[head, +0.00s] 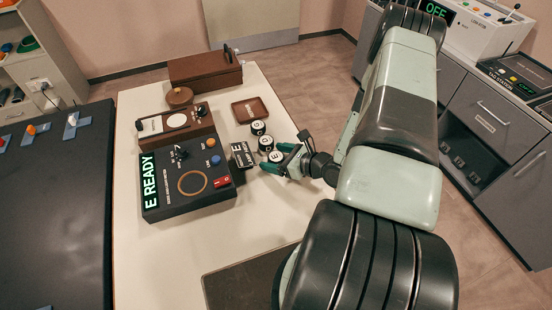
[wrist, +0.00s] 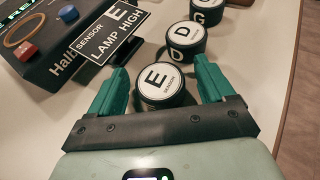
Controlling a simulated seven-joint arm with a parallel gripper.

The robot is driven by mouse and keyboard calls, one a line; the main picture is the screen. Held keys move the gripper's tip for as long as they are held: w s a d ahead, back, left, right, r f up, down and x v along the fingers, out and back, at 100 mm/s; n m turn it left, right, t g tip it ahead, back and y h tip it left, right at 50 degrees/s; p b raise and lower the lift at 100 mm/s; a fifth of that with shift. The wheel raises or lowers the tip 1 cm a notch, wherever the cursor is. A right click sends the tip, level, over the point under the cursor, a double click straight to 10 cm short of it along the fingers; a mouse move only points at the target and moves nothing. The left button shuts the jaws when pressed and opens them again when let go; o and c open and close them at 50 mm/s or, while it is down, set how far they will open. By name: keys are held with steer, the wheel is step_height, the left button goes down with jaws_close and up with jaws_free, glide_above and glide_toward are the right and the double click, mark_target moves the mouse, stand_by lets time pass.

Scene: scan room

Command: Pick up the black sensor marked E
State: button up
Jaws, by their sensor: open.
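The black sensor marked E (wrist: 162,84) is a short round puck with a white top on the pale table. It stands between the green fingertips of my gripper (wrist: 160,88), which is open, with a gap to the fingers on both sides. In the head view my gripper (head: 284,160) reaches in from the right at table height, and the E sensor (head: 275,157) shows at its fingertips. A sensor marked D (wrist: 186,41) stands just behind it, and another marked sensor (wrist: 206,10) stands behind that one.
A black sign (wrist: 112,33) reading "SENSOR E LAMP HIGH" stands left of the sensors. Beside it is a dark control box (head: 190,180) with a lit "E READY" display. A brown tray (head: 250,110) lies behind the sensors. The table (head: 270,220) is clear toward the front.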

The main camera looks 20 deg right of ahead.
steer(key=shift+c, duration=0.5)
steer(key=c, duration=1)
